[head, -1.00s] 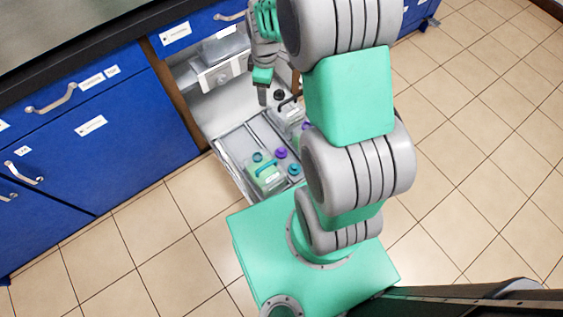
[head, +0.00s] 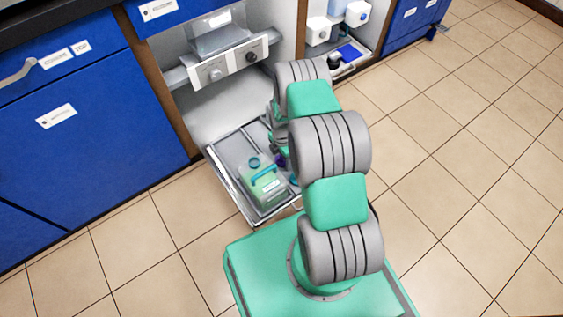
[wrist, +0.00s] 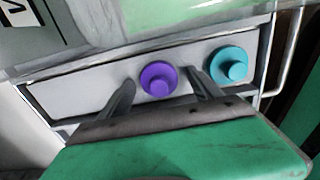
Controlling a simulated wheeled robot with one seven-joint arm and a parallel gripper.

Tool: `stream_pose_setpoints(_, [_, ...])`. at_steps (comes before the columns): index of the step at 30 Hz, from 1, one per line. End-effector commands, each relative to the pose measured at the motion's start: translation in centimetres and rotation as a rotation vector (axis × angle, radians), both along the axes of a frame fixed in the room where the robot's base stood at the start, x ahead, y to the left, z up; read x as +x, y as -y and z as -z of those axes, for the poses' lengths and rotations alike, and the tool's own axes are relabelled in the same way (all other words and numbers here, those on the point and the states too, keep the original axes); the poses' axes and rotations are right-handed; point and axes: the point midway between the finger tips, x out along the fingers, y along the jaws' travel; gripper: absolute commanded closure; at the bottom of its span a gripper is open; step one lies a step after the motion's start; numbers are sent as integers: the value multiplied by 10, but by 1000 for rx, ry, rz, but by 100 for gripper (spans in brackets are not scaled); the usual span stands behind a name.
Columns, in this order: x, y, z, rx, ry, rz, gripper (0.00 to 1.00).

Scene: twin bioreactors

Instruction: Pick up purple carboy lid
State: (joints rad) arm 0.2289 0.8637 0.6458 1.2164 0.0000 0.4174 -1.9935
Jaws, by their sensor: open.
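The purple carboy lid (wrist: 158,78) is a round cap with a raised knob, lying on a light grey surface in the wrist view. In the head view only a purple bit (head: 279,159) shows beside my arm. My gripper (wrist: 161,80) is open, with one finger to the left of the lid and one to its right. The lid appears between the fingertips. I cannot tell whether they touch it or how far above it they are. The gripper is hidden behind my arm in the head view.
A teal lid (wrist: 230,66) lies just right of my right finger. A green-filled carboy (head: 262,184) stands in the pulled-out tray (head: 233,149). Blue cabinets (head: 85,120) flank the bay. The tiled floor on the right is clear.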

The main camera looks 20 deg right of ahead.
Motion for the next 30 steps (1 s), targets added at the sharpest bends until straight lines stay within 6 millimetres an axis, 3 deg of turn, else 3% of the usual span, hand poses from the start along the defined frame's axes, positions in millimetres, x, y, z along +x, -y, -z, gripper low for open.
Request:
stream_pose_setpoints(5, [1,0,-2,-1,2,0,27])
stream_pose_setpoints(27, [1,0,-2,-1,1,1,88])
stream_pose_setpoints(30, [1,0,-2,-1,2,1,88])
